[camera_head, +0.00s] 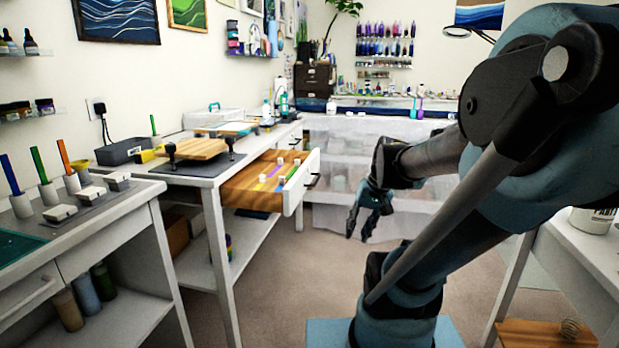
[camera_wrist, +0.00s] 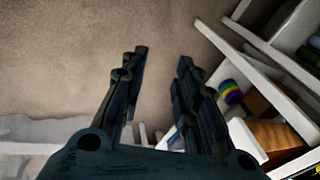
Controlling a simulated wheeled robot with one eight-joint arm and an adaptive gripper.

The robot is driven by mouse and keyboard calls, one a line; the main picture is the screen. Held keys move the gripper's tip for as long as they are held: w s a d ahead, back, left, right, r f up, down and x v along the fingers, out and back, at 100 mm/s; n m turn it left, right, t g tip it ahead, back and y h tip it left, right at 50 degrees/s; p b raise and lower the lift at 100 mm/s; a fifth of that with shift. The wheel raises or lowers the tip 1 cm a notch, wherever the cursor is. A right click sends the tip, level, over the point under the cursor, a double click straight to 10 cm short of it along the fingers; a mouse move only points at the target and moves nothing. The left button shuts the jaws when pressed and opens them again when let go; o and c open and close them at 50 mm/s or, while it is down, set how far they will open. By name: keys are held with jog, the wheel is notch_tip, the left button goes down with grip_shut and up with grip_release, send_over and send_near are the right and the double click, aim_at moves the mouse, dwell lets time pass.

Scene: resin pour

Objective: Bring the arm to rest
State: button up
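My gripper (camera_head: 360,226) hangs over the floor in the head view, to the right of the open drawer, with its fingers pointing down. In the wrist view my gripper (camera_wrist: 163,58) shows two dark fingers set well apart with bare floor between their tips. It is open and holds nothing. The arm is bent, with its upper links filling the right side of the head view.
An open wooden drawer (camera_head: 257,201) with colored sticks juts from the white workbench (camera_head: 220,180). A wooden board (camera_head: 196,149) lies on that bench. A white side table (camera_head: 590,245) stands at right. The carpet floor (camera_head: 280,285) between is clear.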

jog(key=s+d+f+n+h, duration=0.1)
jog(key=s+d+f+h, duration=0.2)
jog(key=s+d+f, duration=0.1)
jog(key=s+d, duration=0.1)
jog(key=s, duration=0.1)
jog(key=shift+s, duration=0.35)
jog(key=shift+w+f, duration=0.25)
jog(key=shift+w, duration=0.2)
dwell(6.6)
